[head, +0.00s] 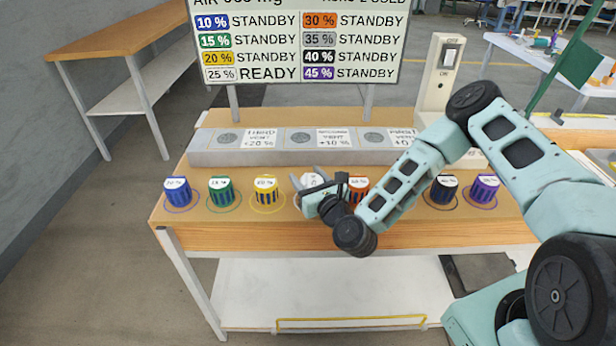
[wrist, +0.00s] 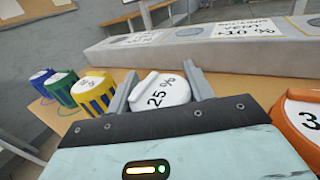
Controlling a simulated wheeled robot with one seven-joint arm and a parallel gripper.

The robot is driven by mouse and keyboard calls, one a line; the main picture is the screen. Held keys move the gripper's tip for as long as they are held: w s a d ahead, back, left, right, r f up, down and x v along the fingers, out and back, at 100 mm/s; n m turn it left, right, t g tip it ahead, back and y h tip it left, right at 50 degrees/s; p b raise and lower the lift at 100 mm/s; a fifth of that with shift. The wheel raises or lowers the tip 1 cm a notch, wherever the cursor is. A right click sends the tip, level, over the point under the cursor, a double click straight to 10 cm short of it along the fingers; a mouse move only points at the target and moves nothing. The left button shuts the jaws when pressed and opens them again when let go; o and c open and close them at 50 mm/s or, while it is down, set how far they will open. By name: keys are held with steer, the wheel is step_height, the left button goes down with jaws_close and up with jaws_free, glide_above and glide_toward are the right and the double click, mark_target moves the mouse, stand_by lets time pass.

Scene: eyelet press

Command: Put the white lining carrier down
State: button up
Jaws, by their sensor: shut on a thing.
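The white lining carrier (wrist: 160,92), labelled 25 %, sits between the two fingers of my gripper (wrist: 158,95) in the wrist view. In the head view my gripper (head: 322,190) is shut on the white carrier (head: 311,180), at the row of carriers on the wooden bench (head: 240,237). My fingers and wrist hide much of the carrier's body and of the spot under it. I cannot tell whether its base touches the bench top.
Blue (head: 177,191), green (head: 221,190) and yellow (head: 266,189) carriers stand left of it. An orange one (head: 358,187) is close on the right; black (head: 443,188) and purple (head: 484,188) stand farther right. A grey block (head: 270,150) with labelled round spots lies behind. The board (head: 300,45) reads 25 % READY.

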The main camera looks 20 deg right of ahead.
steer(key=shift+f, duration=0.2)
steer(key=o, duration=1.1)
steer(key=shift+r, duration=0.1)
steer(key=shift+r, duration=0.15)
